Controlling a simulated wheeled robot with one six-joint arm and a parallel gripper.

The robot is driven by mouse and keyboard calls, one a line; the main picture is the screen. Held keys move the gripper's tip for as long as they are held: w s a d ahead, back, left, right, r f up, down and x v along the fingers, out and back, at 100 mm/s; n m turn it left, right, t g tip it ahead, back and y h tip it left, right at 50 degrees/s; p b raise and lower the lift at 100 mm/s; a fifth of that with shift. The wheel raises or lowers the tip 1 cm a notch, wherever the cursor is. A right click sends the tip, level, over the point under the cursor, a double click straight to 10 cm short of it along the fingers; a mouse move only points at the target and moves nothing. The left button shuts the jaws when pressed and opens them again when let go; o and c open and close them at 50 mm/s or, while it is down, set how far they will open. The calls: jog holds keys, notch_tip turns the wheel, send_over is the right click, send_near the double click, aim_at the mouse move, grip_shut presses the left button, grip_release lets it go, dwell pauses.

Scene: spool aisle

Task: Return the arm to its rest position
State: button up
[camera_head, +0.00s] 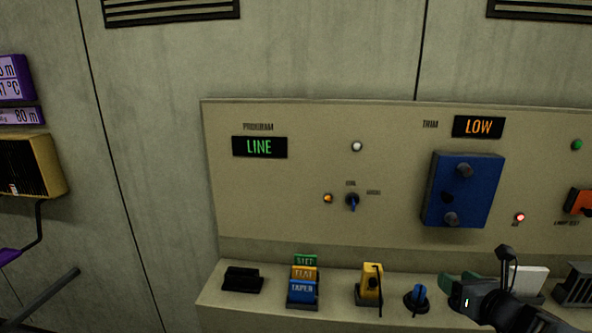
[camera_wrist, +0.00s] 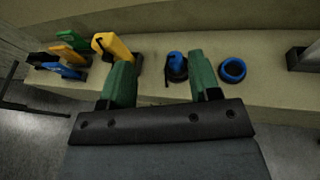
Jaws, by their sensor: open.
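My gripper (camera_head: 462,284) is at the lower right of the head view, above the front ledge of the panel. Its two green fingers stand apart with nothing between them in the wrist view (camera_wrist: 163,77). Beyond the fingers, a small blue-topped piece (camera_wrist: 177,64) on a dark round base stands on the ledge. It also shows in the head view (camera_head: 419,297), left of my gripper. My arm reaches in from the lower right corner and hides part of the ledge.
The ledge (camera_head: 240,306) carries a black holder (camera_head: 243,279), tabbed blocks including TAPER (camera_head: 303,290), a yellow device (camera_head: 370,284) and a blue ring (camera_wrist: 232,69). The panel behind has a LINE display (camera_head: 259,147), a LOW display (camera_head: 479,126) and a blue box (camera_head: 462,190).

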jog(key=s+a+f+m+g, duration=0.2)
jog(key=a+m, duration=0.4)
jog(key=m, duration=0.6)
jog(key=s+a+f+m+g+h, duration=0.1)
jog(key=s+a+m+g, duration=0.4)
jog(key=m, duration=0.7)
jog(key=s+a+f+m+g, duration=0.2)
jog(key=s+a+m+g, duration=0.1)
jog(key=a+m, duration=0.6)
jog(key=s+m, duration=0.1)
jog(key=m, duration=0.2)
jog(key=shift+a+f+g+h, duration=0.2)
jog(key=shift+f+g+h, duration=0.1)
jog(key=shift+f+g, duration=0.1)
jog(key=shift+c, duration=0.3)
